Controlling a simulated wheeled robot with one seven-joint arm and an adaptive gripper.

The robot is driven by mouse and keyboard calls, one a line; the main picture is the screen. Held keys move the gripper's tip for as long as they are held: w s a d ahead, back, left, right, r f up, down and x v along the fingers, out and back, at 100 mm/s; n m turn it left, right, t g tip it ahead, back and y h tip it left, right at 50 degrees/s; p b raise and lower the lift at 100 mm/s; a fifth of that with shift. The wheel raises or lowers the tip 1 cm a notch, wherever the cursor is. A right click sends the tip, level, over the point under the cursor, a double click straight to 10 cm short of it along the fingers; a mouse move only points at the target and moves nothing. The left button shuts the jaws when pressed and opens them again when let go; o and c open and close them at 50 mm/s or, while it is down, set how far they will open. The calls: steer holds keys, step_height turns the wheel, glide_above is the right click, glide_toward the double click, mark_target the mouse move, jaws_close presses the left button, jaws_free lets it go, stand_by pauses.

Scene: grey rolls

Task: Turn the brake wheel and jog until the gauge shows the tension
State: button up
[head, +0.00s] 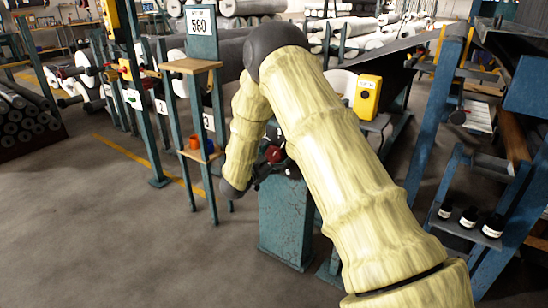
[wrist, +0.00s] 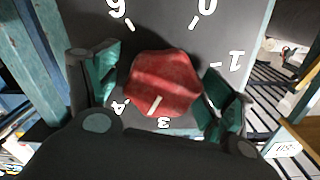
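The red brake wheel (head: 274,154) sits on top of a teal pedestal (head: 286,222), partly hidden by my arm in the head view. In the wrist view the brake wheel (wrist: 165,80) is a lobed red knob on a dark numbered dial plate (wrist: 180,20). Its white mark points down, between 3 and 4. A yellow push-button box (head: 368,97), possibly the jog control, stands right of my arm. I cannot make out a gauge.
A white sign reading 560 (head: 201,21) tops a teal post at left. A small wooden-topped stand (head: 191,66) holds an orange item (head: 194,143) on its lower shelf. Open floor lies at left.

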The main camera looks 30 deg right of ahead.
steer(key=shift+a, duration=0.1)
steer(key=v, duration=1.2)
steer(key=shift+w, duration=0.1)
stand_by(0.3)
steer(key=shift+f, duration=0.1)
